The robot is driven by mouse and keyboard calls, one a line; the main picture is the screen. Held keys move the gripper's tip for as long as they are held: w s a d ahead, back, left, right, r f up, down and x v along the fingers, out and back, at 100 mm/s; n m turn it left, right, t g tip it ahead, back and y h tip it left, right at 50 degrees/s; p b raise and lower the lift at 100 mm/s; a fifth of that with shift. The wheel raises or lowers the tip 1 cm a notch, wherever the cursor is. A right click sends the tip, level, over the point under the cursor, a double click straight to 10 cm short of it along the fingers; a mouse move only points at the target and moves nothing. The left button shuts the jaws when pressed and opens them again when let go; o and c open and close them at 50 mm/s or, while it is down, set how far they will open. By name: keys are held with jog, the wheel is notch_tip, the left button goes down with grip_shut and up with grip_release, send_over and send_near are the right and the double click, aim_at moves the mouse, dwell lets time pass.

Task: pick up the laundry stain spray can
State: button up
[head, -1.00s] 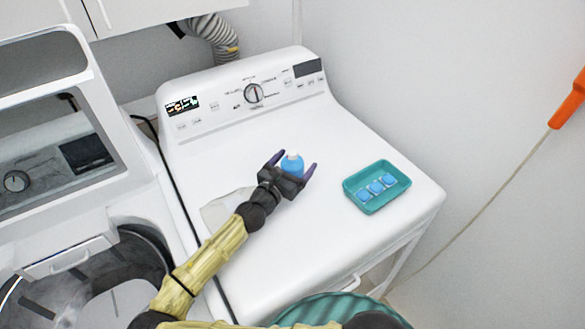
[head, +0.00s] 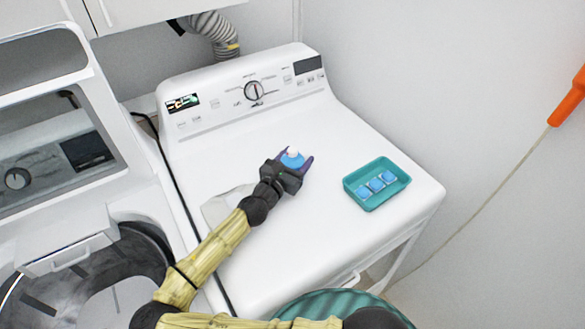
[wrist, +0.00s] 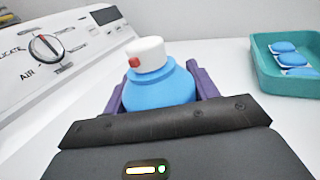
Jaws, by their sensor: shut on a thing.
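The laundry stain spray can is blue with a white cap, and a small red nozzle shows on the cap in the wrist view. The spray can (head: 292,159) is at my gripper on top of the white dryer (head: 345,135). In the wrist view the spray can (wrist: 160,82) stands upright between the two purple fingers, its lower part hidden by the gripper body. My gripper (head: 295,160) is shut on the can, with a finger on each side; it also shows in the wrist view (wrist: 160,88). I cannot tell whether the can's base touches the dryer top.
A teal tray (head: 362,203) with several blue-and-white pods (head: 376,185) sits right of the can. A pale flat cloth or sheet (head: 222,206) lies under my arm. An open washer (head: 90,235) stands left, and a teal ribbed basket (head: 345,306) is in front. The dryer's control panel (head: 250,92) rises behind.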

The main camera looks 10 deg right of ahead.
jog(key=shift+r, duration=0.15)
notch_tip(320, 180, up, 10)
jog(key=shift+f+b, duration=0.1)
jog(key=shift+b, duration=0.35)
dwell(0.5)
jog(key=s+d+b+x, duration=0.1)
jog(key=b+x, duration=0.1)
jog(key=x, duration=0.8)
jog(key=s+d+b+x, duration=0.2)
jog(key=b+x, duration=0.1)
jog(key=x, duration=0.7)
jog(key=shift+d, duration=0.4)
notch_tip(320, 180, down, 6)
